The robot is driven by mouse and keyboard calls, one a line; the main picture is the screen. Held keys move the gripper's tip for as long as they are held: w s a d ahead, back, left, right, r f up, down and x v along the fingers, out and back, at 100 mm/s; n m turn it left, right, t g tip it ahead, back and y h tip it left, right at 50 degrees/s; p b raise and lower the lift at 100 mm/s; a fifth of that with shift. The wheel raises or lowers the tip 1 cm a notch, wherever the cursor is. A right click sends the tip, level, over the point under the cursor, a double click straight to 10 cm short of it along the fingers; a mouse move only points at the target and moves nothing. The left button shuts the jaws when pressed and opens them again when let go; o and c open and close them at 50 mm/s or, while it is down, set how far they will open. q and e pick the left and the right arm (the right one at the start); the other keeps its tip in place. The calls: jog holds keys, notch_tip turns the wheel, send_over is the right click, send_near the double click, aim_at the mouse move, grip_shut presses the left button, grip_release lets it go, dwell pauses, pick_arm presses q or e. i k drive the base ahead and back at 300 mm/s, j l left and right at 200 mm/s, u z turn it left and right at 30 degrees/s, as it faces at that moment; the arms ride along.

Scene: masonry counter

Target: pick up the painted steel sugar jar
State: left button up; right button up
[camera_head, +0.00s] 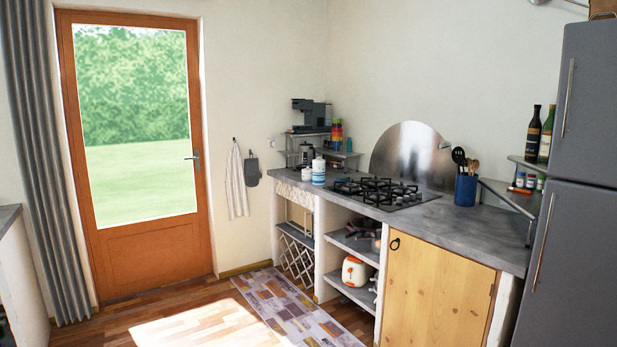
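A blue and white banded jar (318,172) stands upright on the grey counter, left of the gas hob. It looks like the painted sugar jar, but any label is too small to read. A small white cup or pot (306,174) stands just left of it. Neither of my grippers shows in the head view.
The black gas hob (378,192) lies right of the jar. A shelf rack (345,156) with a coffee machine (309,114) and coloured stacked cups stands behind. A blue utensil pot (465,190) and grey fridge (575,200) are right. A rug (295,312) lies before the counter.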

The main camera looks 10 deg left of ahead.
aim_at(306, 176)
jog(key=i+u, duration=0.15)
jog(key=i, duration=1.5)
jog(key=i+u, duration=0.25)
jog(key=i, duration=0.3)
jog(key=i+u, duration=0.25)
jog(key=i, duration=0.35)
jog(key=i+l+u, duration=0.25)
jog(key=i, duration=0.3)
jog(key=i+u, duration=0.3)
jog(key=i, duration=0.7)
jog(key=i+z, duration=0.75)
jog(key=i+l+z, duration=0.1)
jog(key=i+z, duration=0.35)
jog(key=z, duration=0.2)
jog(key=i+z, duration=0.35)
jog(key=u, duration=0.15)
jog(key=k, duration=0.05)
